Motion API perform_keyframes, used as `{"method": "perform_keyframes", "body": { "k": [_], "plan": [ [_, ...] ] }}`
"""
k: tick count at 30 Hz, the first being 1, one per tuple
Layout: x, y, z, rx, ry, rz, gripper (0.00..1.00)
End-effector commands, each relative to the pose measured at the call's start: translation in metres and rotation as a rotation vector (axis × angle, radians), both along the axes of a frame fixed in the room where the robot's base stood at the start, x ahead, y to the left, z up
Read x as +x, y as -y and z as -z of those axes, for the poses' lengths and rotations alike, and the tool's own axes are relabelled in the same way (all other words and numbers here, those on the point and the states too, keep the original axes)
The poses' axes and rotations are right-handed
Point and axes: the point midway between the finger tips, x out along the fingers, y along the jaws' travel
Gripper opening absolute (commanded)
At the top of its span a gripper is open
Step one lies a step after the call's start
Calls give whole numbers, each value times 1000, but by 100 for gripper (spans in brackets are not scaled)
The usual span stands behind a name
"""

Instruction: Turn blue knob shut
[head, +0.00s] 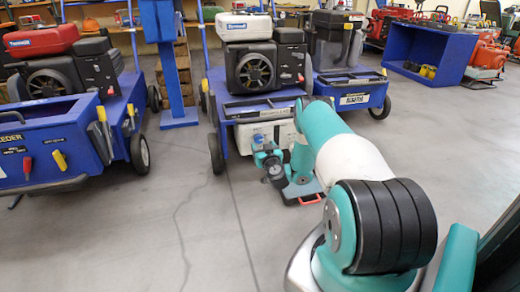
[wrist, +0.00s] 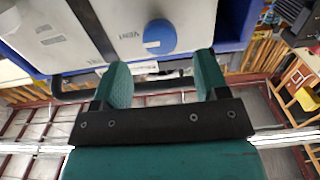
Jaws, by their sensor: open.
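The blue knob (wrist: 160,37) is a round disc with a pale label on a white panel (wrist: 60,35) in the wrist view. It lies just beyond my gripper (wrist: 163,68), roughly between the lines of its two teal fingers. The fingers are apart with nothing between them. In the head view, the knob (head: 259,138) shows as a small blue spot on the white front of the middle blue cart. My gripper (head: 267,158) is in front of it, partly hidden by my arm. I cannot tell whether a finger touches the knob.
A dark bar (wrist: 75,92) runs across behind the fingers in the wrist view. The middle blue cart (head: 262,105) carries an engine. Another blue cart (head: 65,130) with red and yellow levers stands at left. A blue post (head: 165,60) stands between them. The grey floor is clear.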

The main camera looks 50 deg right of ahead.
Motion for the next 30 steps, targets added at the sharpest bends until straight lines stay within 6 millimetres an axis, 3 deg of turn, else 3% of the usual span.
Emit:
{"method": "perform_keyframes", "body": {
  "k": [16, 30],
  "plan": [
    [40, 22, 0, -4, 1, -6, 67],
    [47, 29, -3, -1, 2, 1, 67]
  ]
}}
